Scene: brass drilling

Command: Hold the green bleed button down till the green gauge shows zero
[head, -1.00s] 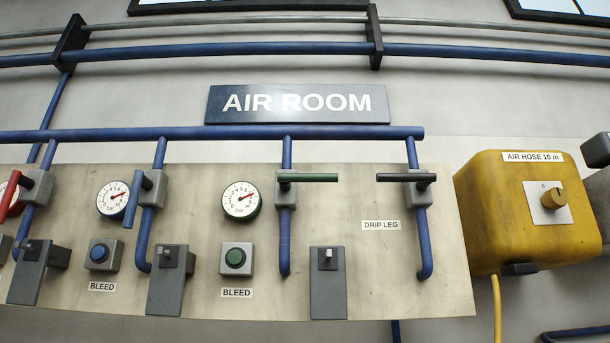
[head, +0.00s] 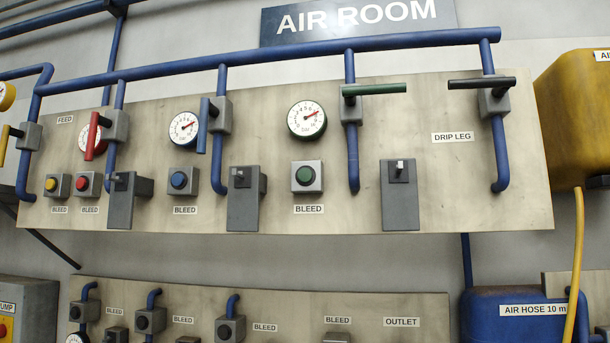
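The green bleed button (head: 305,176) sits in a grey square box on the beige panel (head: 450,190), with a BLEED label below it. The green-rimmed gauge (head: 307,119) is straight above the button. Its red needle points to the upper right, well away from zero. The green valve handle (head: 374,89) lies level, across its blue pipe, to the right of the gauge. Nothing touches the button. Neither of my grippers is in the head view.
Blue (head: 179,180), red (head: 83,182) and yellow (head: 50,184) buttons lie to the left. Grey blocks (head: 400,205) stick out on both sides of the green button. A yellow hose (head: 577,250) hangs at the right. A lower panel (head: 400,308) is below.

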